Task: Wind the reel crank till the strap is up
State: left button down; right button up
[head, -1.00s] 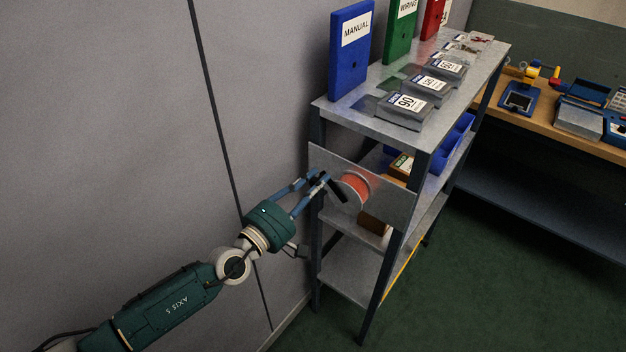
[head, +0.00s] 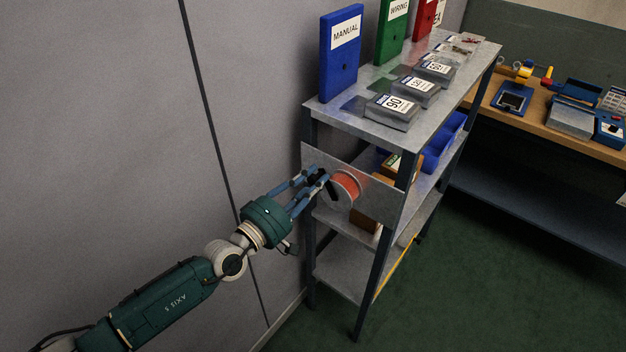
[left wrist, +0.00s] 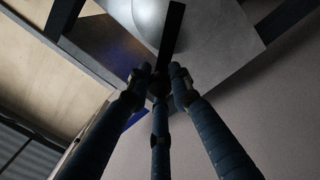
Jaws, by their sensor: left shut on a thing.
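The reel (head: 346,186) carries an orange-red strap and is mounted on a grey plate (head: 378,197) at the near end of the shelf rack. My left gripper (head: 322,180) is at the reel's left side, shut on the dark crank (head: 332,188). In the left wrist view the crank arm (left wrist: 170,38) runs up from between my fingertips (left wrist: 159,84), in front of the pale round reel (left wrist: 163,22). My fingers hide the crank's handle. No loose length of strap can be made out. My right gripper is in neither view.
The shelf rack (head: 357,122) bears blue, green and red binders and several grey boxes on top. Blue bins (head: 436,153) and brown boxes sit lower down. A grey wall is close on the left. A workbench (head: 540,118) stands at the right. Green floor between is clear.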

pick_arm(q)
jog(key=shift+r, duration=0.35)
jog(key=c, duration=1.6)
grip_release()
jog(key=shift+o, duration=0.3)
jog(key=shift+f, duration=0.1)
jog(key=shift+s+a+f, duration=0.2)
jog(key=shift+s, duration=0.1)
jog(key=v, duration=1.1)
jog(key=shift+s, duration=0.15)
jog(key=shift+r, duration=0.1)
